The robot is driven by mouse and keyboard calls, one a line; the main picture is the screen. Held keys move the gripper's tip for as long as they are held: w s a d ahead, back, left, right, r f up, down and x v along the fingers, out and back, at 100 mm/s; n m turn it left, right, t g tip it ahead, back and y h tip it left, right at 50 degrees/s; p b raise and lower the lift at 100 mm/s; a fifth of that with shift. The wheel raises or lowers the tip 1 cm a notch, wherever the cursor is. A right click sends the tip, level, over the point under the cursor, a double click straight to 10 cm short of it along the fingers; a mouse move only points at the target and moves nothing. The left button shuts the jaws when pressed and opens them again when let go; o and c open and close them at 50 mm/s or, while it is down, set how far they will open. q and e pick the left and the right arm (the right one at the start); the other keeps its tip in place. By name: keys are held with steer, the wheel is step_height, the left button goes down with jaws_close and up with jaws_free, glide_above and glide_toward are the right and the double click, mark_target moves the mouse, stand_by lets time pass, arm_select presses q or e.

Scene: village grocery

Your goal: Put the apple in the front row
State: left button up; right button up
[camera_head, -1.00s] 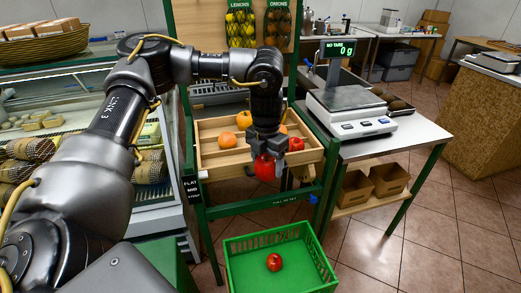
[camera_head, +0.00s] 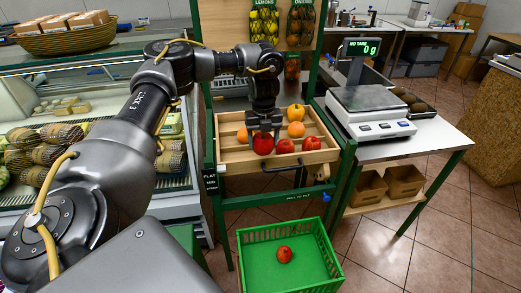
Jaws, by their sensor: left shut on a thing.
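My left gripper (camera_head: 264,128) is shut on a red apple (camera_head: 263,146). The apple is at the front part of the wooden tray (camera_head: 237,158), at the left end of a row with two red apples, one beside it (camera_head: 285,146) and one further right (camera_head: 312,143). I cannot tell whether the held apple touches the tray floor. Behind are an orange (camera_head: 242,135), another orange (camera_head: 296,130) and a yellow-orange fruit (camera_head: 296,113). One more red apple (camera_head: 285,254) lies in the green crate (camera_head: 334,267) on the floor. My right gripper is not in view.
A scale (camera_head: 370,110) stands on the side table right of the tray. Cardboard boxes (camera_head: 404,181) sit on its lower shelf. A glass display case (camera_head: 40,200) is at the left. Netted lemons (camera_head: 264,22) hang behind.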

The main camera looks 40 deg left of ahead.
arm_select(q)
steer(key=w+a+f, duration=0.1)
steer(key=a+f, duration=0.1)
steer(key=w+a+f, duration=0.1)
steer(key=a+f, duration=0.1)
steer(key=w+a+f+p, duration=0.1)
steer(key=w+a+f, duration=0.1)
steer(key=f, duration=0.1)
steer(key=shift+a, duration=0.2)
step_height(320, 180, down, 2)
steer(key=shift+f+p, duration=0.15)
steer(key=shift+p, duration=0.45)
steer(key=shift+f, duration=0.45)
steer(key=o, duration=1.1)
steer(key=shift+f, duration=0.1)
